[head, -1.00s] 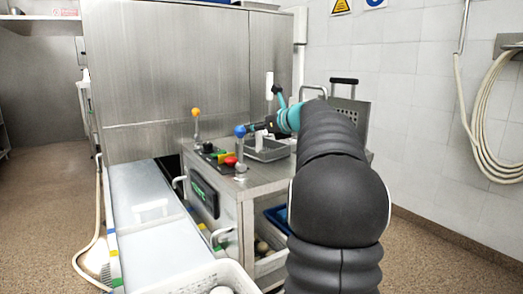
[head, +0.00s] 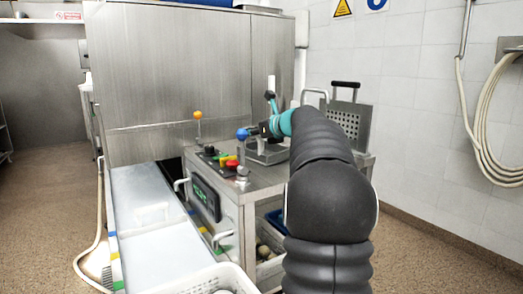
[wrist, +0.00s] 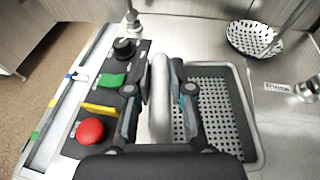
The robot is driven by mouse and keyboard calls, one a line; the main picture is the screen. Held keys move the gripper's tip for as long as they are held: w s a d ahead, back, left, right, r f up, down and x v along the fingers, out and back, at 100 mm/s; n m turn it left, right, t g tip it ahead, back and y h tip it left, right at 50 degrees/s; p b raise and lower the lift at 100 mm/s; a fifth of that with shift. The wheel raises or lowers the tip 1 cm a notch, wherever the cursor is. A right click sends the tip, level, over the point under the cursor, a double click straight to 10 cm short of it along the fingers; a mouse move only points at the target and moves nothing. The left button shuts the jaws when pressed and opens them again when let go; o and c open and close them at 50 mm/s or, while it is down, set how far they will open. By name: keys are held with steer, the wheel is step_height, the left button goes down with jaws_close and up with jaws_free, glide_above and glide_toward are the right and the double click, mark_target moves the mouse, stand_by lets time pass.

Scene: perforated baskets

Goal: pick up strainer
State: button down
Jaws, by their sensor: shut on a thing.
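The strainer (wrist: 208,112) is a rectangular grey metal basket with a perforated floor. It sits at the counter top in the wrist view, and its tray-like rim (head: 268,157) shows in the head view. A thick pale grey handle (wrist: 159,95) stands at its left side and appears to belong to it. My gripper (wrist: 157,88) is shut around this handle, one finger on each side. In the head view my gripper (head: 266,131) is above the basket, just right of a blue knob. My fingers and palm hide part of the basket.
A control panel with red (wrist: 90,131), yellow and green buttons lies close left. A round perforated ladle (wrist: 254,38) is at the back right. Levers with blue (head: 242,133) and orange (head: 198,114) knobs stand nearby. Another perforated basket (head: 349,124) stands at right.

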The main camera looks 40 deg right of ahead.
steer(key=shift+r, duration=0.1)
step_height(320, 180, up, 4)
steer(key=shift+r+p, duration=0.2)
steer(key=shift+p, duration=0.7)
steer(key=s+d+r+p, duration=0.3)
steer(key=s+d+r, duration=0.2)
steer(key=d, duration=0.5)
steer(key=shift+s+d+r, duration=0.15)
steer(key=shift+s+r, duration=0.15)
steer(key=shift+r, duration=0.4)
